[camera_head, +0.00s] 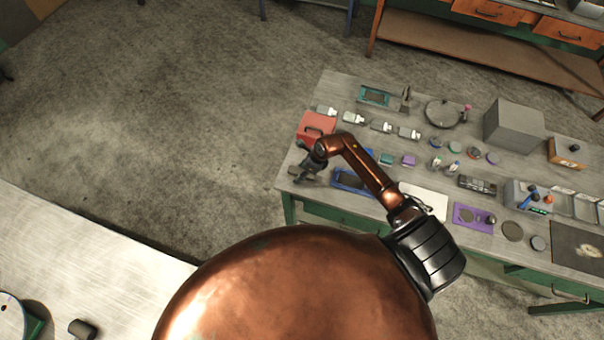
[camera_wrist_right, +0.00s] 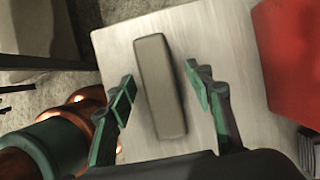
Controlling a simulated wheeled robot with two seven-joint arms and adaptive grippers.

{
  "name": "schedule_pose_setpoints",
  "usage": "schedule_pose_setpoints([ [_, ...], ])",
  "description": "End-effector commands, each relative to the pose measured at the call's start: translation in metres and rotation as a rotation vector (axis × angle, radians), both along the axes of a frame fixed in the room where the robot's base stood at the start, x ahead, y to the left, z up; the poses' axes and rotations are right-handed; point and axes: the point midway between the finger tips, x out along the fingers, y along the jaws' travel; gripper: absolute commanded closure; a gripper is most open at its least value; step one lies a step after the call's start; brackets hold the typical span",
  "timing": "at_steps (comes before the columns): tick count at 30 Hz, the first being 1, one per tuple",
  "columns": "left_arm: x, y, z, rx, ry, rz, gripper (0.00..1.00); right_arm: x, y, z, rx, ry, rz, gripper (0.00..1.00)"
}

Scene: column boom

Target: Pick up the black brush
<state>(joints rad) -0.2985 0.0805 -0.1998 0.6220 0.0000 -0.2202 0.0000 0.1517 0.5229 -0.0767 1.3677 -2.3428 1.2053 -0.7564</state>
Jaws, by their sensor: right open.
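A long dark grey-brown block with rounded ends, which looks like the brush (camera_wrist_right: 160,95), lies on the pale table top (camera_wrist_right: 118,50) in the right wrist view. No bristles show, and it looks more grey than black. My right gripper (camera_wrist_right: 161,80) is open, with one finger on each side of the block and visible gaps to both. Whether the fingertips are down at its height I cannot tell. In the head view my right gripper (camera_head: 308,166) is over the left end of the workbench, largely covering that spot. My left gripper is not in view.
A red box (camera_head: 317,124) with a handle stands close by; it also shows in the right wrist view (camera_wrist_right: 290,55). A blue tray (camera_head: 350,182) lies to the right. Small items and a grey box (camera_head: 513,126) fill the bench further right. The bench's left edge is near.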

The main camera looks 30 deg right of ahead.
Motion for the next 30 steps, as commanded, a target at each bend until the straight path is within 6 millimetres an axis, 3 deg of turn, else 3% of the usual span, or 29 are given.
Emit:
schedule_pose_setpoints([
  [25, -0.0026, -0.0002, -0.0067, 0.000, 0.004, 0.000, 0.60, 0.0003, 0.0003, -0.0044, 0.000, -0.001, 0.001, 0.52],
  [30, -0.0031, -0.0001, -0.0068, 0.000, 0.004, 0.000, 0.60, 0.0003, 0.0001, -0.0044, 0.000, 0.000, 0.000, 0.62],
])
